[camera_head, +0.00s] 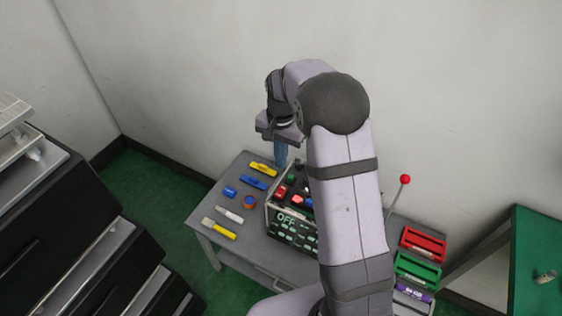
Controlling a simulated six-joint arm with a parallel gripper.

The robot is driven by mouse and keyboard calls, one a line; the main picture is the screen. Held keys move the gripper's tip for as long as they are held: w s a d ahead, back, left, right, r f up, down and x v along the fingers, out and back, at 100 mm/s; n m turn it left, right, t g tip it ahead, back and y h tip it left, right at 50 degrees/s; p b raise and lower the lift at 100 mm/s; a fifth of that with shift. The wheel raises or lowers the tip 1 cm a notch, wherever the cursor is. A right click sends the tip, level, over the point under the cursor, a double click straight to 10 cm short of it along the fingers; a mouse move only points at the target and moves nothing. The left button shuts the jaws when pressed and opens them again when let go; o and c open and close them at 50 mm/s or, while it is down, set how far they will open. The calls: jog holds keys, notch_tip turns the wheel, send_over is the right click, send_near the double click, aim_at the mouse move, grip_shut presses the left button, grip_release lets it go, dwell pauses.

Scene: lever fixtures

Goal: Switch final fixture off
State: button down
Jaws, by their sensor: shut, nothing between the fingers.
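A lever with a red ball knob (405,180) stands on the right part of the grey table, its rod leaning slightly to the right and its base hidden behind my arm. A dark box (283,232) at the table's middle carries green "OFF" lettering and several coloured buttons or knobs on top. My arm covers its right part. My gripper (281,155) is shut and empty, pointing down above the back left of the box and well left of the lever. I cannot tell which fixture the task means, nor whether my fingertips touch anything.
Several small yellow, blue and white items lie on the table (262,247) left of the box. Red (424,243) and green (417,268) trays sit at its right end. Black shelving (60,220) stands at left, a green surface (540,240) at right.

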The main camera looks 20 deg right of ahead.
jog(key=shift+w+f+b, duration=0.1)
jog(key=shift+f+b, duration=0.05)
jog(key=shift+b, duration=0.2)
jog(key=b, duration=0.2)
jog(key=w+d+b, duration=0.1)
jog(key=b, duration=0.1)
jog(key=shift+r, duration=0.2)
dwell(0.3)
jog(key=p, duration=0.3)
send_near(283, 189)
notch_tip(283, 189, down, 5)
jog(key=shift+f, duration=0.75)
